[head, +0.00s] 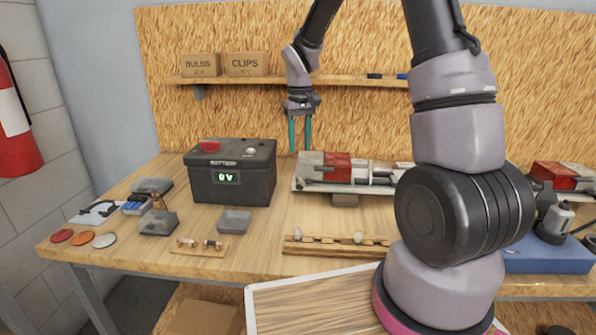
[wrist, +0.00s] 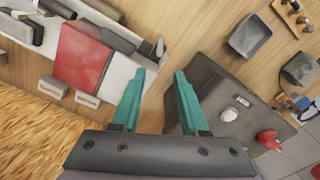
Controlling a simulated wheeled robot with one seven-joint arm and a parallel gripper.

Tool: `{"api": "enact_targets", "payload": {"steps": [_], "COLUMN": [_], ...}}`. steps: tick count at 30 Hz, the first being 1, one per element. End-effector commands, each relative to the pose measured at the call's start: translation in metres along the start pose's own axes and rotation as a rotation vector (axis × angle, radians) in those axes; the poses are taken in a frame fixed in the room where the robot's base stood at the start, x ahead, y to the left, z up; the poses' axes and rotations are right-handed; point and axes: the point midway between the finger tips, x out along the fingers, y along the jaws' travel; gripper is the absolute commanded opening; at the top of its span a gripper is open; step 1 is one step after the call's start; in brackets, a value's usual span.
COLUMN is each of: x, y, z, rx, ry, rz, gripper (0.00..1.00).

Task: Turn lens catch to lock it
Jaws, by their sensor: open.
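The light unit is a pale board (head: 306,182) with a red lens (head: 337,165) and dark grey bar-like parts, lying at the back of the bench. In the wrist view the red lens (wrist: 84,55) is at the upper left, and a small metal knob (wrist: 160,46) shows at the board's end. I cannot tell for certain which small part is the lens catch. My gripper (head: 299,148) points down with its teal fingers apart and empty, near the board's left end. In the wrist view its fingertips (wrist: 159,74) are between the board and the black battery box, touching neither visibly.
The black battery box (head: 232,188) with a "0 V" display stands left of the board. Small grey trays (head: 235,222), coloured discs (head: 83,239) and a wooden rack (head: 335,245) lie in front. A shelf with boxes (head: 247,64) is behind. A second red-lensed unit (head: 556,174) is at right.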

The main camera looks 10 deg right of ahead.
Motion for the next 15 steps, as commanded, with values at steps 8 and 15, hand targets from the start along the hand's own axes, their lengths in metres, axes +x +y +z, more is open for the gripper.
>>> {"api": "enact_targets", "payload": {"steps": [8, 15], "x": [0.050, 0.087], "y": [0.000, 0.001], "z": [0.002, 0.001], "rx": [0.002, 0.003], "ry": [-0.004, -0.002], "rz": [0.000, 0.000], "gripper": [0.44, 0.44]}}
